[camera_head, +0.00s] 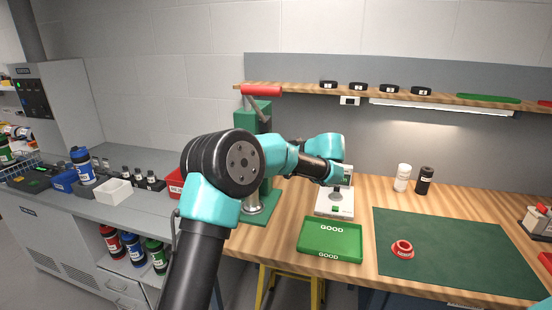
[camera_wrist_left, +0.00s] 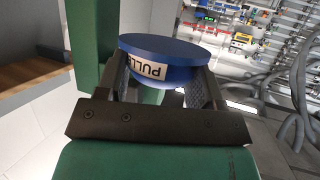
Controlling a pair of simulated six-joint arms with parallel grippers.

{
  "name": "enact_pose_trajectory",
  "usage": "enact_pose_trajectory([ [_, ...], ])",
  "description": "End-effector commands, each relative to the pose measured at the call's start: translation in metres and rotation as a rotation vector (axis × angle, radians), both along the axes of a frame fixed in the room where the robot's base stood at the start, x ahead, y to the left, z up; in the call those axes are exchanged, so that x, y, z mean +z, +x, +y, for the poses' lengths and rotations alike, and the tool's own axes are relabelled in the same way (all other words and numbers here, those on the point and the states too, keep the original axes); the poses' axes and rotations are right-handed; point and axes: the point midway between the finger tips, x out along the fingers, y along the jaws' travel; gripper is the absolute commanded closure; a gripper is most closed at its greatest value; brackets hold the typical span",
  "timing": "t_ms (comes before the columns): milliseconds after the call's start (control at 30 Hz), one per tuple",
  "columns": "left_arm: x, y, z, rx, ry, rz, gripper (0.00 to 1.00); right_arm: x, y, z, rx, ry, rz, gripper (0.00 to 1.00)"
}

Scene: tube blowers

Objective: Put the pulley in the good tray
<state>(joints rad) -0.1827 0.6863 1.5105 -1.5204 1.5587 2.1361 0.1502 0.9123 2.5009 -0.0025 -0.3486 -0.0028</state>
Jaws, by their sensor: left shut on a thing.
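A blue, disc-shaped pulley (camera_wrist_left: 165,48) with a white label reading "PULL" shows in the left wrist view. My left gripper (camera_wrist_left: 163,82) is shut on it, with a finger on each side. In the head view my left arm reaches across the middle, and its gripper and the pulley are hidden behind the arm. The good tray (camera_head: 330,242), green and marked GOOD, lies on the wooden bench right of and below the arm, and looks empty. My right gripper is not in view.
A dark green mat (camera_head: 460,250) holds a red ring-shaped part (camera_head: 402,249) right of the tray. A white device (camera_head: 335,204) stands behind the tray. A green press with a red handle (camera_head: 261,91) stands behind my arm. White (camera_head: 403,177) and black (camera_head: 424,180) bottles stand at the back.

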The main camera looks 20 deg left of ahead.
Motion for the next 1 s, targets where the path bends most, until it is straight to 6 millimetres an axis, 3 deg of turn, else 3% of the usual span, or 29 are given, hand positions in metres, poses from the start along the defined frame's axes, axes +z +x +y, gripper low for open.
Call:
enact_pose_trajectory([
  [733, -0.002, 0.000, -0.004, -0.013, 0.001, -0.001, 0.73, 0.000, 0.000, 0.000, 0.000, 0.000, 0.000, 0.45],
  [867, -0.013, 0.002, -0.018, -0.067, 0.001, 0.001, 0.73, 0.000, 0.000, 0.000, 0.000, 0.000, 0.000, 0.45],
  [1000, -0.037, 0.001, -0.047, -0.183, 0.002, 0.004, 0.73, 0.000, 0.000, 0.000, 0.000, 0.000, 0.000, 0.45],
])
